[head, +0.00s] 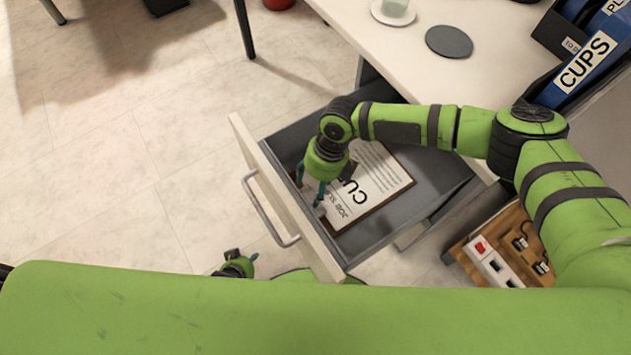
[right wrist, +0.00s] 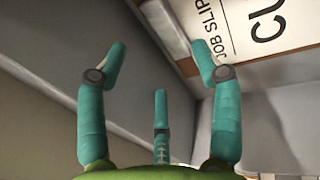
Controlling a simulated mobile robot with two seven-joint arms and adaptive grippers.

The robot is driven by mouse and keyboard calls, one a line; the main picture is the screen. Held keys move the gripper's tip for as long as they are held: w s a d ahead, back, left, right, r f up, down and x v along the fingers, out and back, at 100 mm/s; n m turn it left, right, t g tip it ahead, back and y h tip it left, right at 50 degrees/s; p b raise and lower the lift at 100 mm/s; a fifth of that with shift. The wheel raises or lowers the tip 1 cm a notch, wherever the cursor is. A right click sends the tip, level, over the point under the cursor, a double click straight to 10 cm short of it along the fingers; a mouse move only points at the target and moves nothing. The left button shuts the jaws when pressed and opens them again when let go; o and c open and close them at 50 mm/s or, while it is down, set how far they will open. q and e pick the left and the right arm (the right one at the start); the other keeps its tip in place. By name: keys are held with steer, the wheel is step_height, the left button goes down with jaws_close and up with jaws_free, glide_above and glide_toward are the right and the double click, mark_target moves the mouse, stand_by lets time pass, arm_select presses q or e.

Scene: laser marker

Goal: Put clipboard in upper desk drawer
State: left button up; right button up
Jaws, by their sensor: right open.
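The clipboard (head: 372,186) lies inside the open upper desk drawer (head: 432,178), with a white sheet lettered "JOB SLIP" and large "CU…" on it. Part of it is hidden by my right gripper. My right gripper (head: 309,188) is over the drawer near its front panel, with its fingers spread and nothing between them. In the right wrist view the open fingers (right wrist: 160,75) are beside the clipboard (right wrist: 250,28), whose brown edge shows at the top. I cannot tell whether a finger touches it. My left gripper (head: 238,263) shows small, below the drawer front, mostly hidden by my arm.
The drawer front has a metal handle (head: 268,215). The white desktop (head: 400,62) above carries a dark round coaster (head: 449,41) and a cup on a saucer. A blue binder marked "CUPS" (head: 587,60) stands at right. A wooden board with sockets (head: 500,250) is below.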

arm_select(q)
steer(key=shift+w+a+r+t+p, duration=0.2)
steer(key=shift+w+t+p, duration=0.15)
steer(key=shift+p, duration=0.15)
arm_select(e)
steer(key=v, duration=1.2)
